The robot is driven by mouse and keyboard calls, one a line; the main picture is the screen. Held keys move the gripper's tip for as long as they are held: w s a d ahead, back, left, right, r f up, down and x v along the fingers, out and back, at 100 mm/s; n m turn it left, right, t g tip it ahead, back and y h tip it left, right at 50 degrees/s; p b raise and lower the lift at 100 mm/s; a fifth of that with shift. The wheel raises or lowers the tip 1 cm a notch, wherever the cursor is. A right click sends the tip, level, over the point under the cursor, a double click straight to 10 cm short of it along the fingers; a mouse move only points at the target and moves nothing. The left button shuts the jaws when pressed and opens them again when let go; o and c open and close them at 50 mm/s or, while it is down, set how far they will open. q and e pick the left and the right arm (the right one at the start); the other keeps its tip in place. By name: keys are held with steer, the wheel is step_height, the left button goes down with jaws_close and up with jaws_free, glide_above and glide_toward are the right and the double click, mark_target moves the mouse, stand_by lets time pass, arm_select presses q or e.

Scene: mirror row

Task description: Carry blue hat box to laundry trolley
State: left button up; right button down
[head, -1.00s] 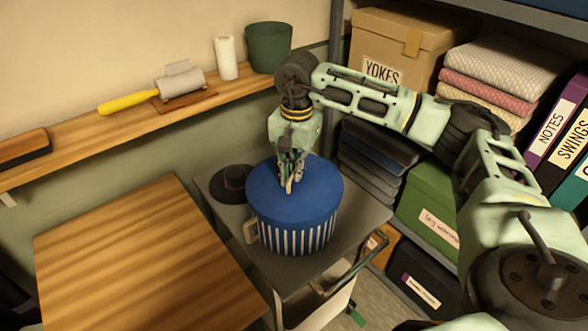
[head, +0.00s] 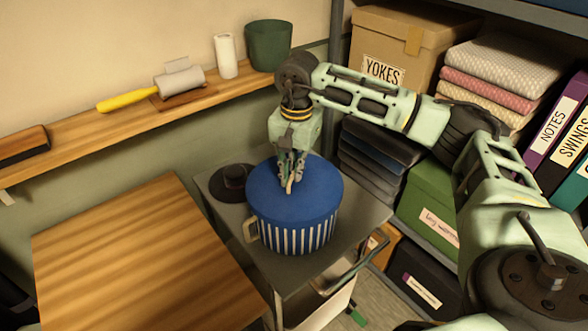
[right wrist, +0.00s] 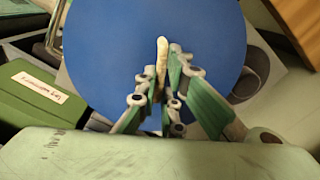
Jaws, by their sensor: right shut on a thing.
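The blue hat box (head: 292,222) is round, with a plain blue lid and white stripes on its side. It is on or just above the grey top of the trolley (head: 226,222); I cannot tell whether it touches. My right gripper (head: 289,186) is above the lid, shut on the pale loop handle at its middle. In the right wrist view, the blue lid (right wrist: 110,50) fills the centre, with the handle between the fingers of my right gripper (right wrist: 165,85). My left gripper is not in view.
A dark hat (head: 233,180) lies on the trolley behind the box. A wooden table (head: 140,260) stands at the left. A shelf with a yokes carton (head: 400,45), folded cloths (head: 500,70) and a green box (head: 432,205) is at the right. A wall ledge (head: 120,118) holds several items.

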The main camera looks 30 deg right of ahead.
steer(key=shift+f, duration=0.1)
stand_by(0.5)
stand_by(0.3)
steer(key=c, duration=1.8)
jaws_free()
steer(key=shift+o, duration=0.3)
steer(key=o, duration=0.4)
steer(key=shift+r+p, duration=2.35)
steer(key=shift+r, duration=1.7)
